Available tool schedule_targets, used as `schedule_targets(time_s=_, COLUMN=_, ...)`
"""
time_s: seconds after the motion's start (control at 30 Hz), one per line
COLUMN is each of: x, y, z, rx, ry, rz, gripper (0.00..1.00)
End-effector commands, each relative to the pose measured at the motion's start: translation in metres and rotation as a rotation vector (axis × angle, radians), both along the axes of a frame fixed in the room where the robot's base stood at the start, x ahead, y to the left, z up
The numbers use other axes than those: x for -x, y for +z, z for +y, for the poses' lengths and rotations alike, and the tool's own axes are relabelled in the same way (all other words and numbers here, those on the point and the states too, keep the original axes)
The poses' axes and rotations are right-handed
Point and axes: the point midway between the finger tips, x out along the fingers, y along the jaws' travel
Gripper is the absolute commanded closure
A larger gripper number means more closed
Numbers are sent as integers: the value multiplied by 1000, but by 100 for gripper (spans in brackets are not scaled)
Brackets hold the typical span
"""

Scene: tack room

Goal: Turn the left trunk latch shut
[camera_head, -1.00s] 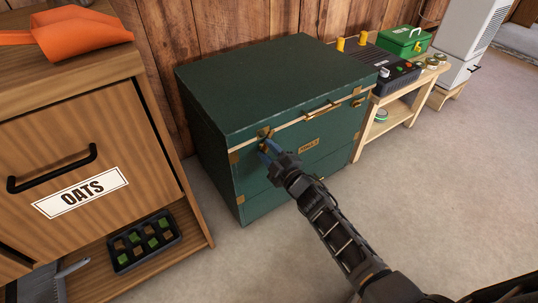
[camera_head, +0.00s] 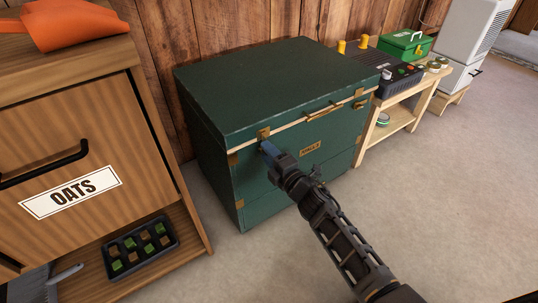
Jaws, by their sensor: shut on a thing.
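The green trunk (camera_head: 270,85) stands against the wood wall with its lid down. Its left latch (camera_head: 263,134) is a brass fitting at the front lid seam, near the left corner. My gripper (camera_head: 266,149) is at this latch, its blue fingers shut on the latch's lower part. The fingers hide most of that part, so its exact angle cannot be told. The right latch (camera_head: 359,105) is a brass piece near the right end of the seam. A brass handle (camera_head: 322,110) and a name plate (camera_head: 310,147) are on the front.
A wooden oats cabinet (camera_head: 110,150) stands close on the left, with a seedling tray (camera_head: 140,247) on its low shelf. A wooden bench (camera_head: 405,110) with a green box (camera_head: 406,43) stands on the right. The floor in front is clear.

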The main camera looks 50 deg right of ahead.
Motion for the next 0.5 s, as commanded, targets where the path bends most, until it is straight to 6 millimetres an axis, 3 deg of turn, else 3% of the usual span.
schedule_targets(time_s=0.4, x=0, y=-1, z=1, rx=7, ry=2, rz=4, gripper=94)
schedule_targets(time_s=0.43, x=0, y=-1, z=1, rx=7, ry=2, rz=4, gripper=61)
schedule_targets(time_s=0.5, x=0, y=-1, z=1, rx=7, ry=2, rz=4, gripper=54)
